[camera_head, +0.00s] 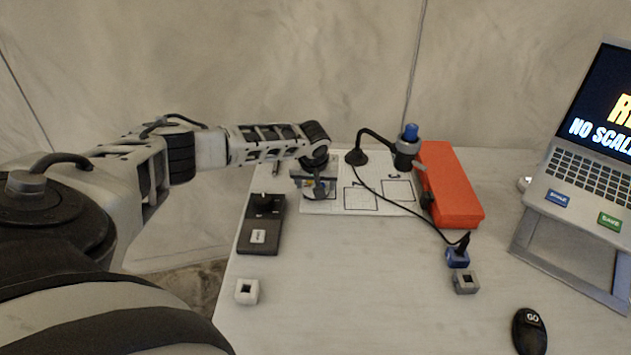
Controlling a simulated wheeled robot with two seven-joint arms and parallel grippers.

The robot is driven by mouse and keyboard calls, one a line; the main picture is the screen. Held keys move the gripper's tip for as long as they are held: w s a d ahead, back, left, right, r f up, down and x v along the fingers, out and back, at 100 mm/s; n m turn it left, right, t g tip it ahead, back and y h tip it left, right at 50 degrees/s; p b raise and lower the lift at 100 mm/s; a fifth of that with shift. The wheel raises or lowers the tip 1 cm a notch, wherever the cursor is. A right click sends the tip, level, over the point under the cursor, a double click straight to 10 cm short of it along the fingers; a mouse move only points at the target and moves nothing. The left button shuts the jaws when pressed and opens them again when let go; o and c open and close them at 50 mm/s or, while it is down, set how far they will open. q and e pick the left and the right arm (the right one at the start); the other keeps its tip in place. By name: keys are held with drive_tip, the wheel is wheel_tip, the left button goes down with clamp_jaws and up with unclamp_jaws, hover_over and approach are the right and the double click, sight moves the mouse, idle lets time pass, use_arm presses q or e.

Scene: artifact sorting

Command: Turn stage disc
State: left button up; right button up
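My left arm reaches in from the left. Its gripper (318,186) points down over the left part of a white sheet (334,207) marked with dark squares. A dark, rounded shape with small yellow and blue spots shows around the fingertips; I cannot tell whether it is the stage disc or part of the gripper. The fingers are too small and covered to tell whether they are open or shut. No stage disc can be made out clearly. My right gripper is not in view.
A gooseneck scope with a blue top (410,131) stands beside a red box (452,190). A black knob box (262,225) and white block (247,291) are at left. Blue (457,258) and grey (466,283) blocks, a mouse (528,332) and a laptop (590,175) are at right.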

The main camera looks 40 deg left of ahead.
use_arm(q)
drive_tip(key=shift+m, duration=0.3)
drive_tip(key=shift+s+a+m+t+h+p, duration=0.15)
drive_tip(key=shift+m+t+h+p, duration=0.25)
drive_tip(key=shift+m+p, duration=0.7)
drive_tip(key=shift+a+m+h+b, duration=0.15)
drive_tip(key=shift+m+h+b, duration=0.4)
drive_tip(key=shift+m, duration=1.35)
drive_tip(key=o, duration=1)
drive_tip(key=shift+r, duration=0.15)
drive_tip(key=v, duration=1)
drive_tip(key=p+v, duration=0.1)
drive_tip(key=v, duration=0.4)
drive_tip(key=shift+s+a+r, duration=0.2)
drive_tip(key=shift+a+r, duration=0.05)
drive_tip(key=shift+r, duration=0.05)
